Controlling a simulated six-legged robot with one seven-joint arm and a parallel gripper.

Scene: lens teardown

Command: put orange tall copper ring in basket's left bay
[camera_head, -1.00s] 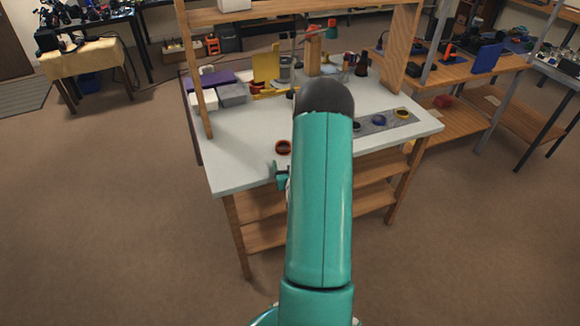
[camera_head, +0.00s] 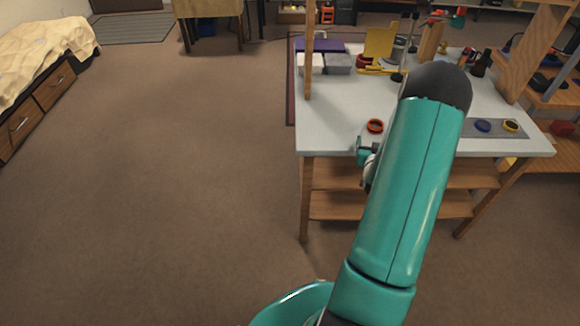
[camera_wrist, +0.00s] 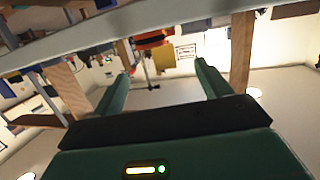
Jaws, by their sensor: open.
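The orange ring (camera_head: 375,131) stands on the white tabletop near its front edge, left of my arm in the head view. My gripper (camera_head: 363,152) shows partly beside my teal arm, at the table's front edge and just nearer than the ring. In the wrist view my gripper (camera_wrist: 163,72) has its two fingers wide apart with nothing between them. I cannot make out the ring in the wrist view. No basket with bays can be clearly told; my arm hides part of the table.
A white box (camera_head: 311,66) and a grey box (camera_head: 338,66) sit at the table's back left, by a yellow stand (camera_head: 378,45). Floor left of the table is clear.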

